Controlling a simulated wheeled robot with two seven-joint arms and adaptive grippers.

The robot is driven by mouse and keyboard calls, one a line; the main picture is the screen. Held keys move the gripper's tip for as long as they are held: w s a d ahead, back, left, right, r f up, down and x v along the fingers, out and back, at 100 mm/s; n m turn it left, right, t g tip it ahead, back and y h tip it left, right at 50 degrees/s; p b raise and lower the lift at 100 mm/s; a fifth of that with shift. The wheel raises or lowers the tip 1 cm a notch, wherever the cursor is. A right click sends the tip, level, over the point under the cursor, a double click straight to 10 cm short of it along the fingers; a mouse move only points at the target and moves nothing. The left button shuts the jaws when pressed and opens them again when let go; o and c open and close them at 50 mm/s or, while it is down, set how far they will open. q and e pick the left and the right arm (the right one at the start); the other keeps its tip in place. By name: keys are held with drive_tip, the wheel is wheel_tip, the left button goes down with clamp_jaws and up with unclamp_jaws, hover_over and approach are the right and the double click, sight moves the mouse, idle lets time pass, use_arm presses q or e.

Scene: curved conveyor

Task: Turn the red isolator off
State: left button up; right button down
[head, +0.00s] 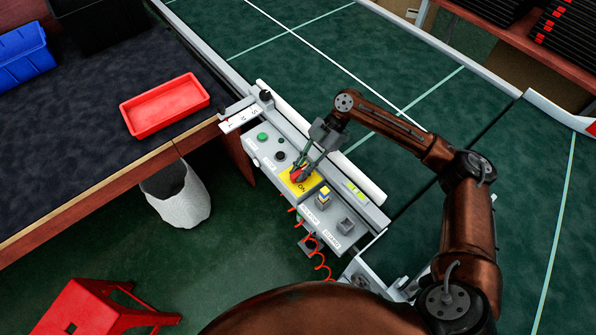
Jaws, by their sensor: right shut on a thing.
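The red isolator (296,174) is a red rotary knob on a yellow plate (305,188) marked "ON", set in a grey control panel (277,186) on the conveyor's near edge. My right gripper (302,170) points down from the upper right and is shut on the red knob. Its fingers cover part of the knob, so the knob's exact angle is hard to tell. My left gripper is not in view.
A green button (262,137) and dark buttons lie left of the isolator; a yellow-and-blue part (323,196) and a grey block (346,226) lie right. A table holds a red tray (165,105). A white bin (177,196) and red stool (92,308) stand on the floor.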

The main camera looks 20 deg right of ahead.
drive_tip(key=c, duration=2.1)
unclamp_jaws()
drive_tip(key=shift+s+a+f, duration=0.2)
drive_tip(key=shift+s, duration=0.25)
drive_tip(key=shift+o, duration=1.3)
drive_tip(key=shift+w+d+r, duration=0.1)
drive_tip(key=shift+w, duration=0.1)
drive_tip(key=shift+d+r, duration=0.1)
drive_tip(key=v, duration=1.1)
drive_tip(key=shift+w+d+r, duration=0.2)
drive_tip(key=shift+d+r, duration=0.05)
drive_tip(key=shift+d, duration=0.05)
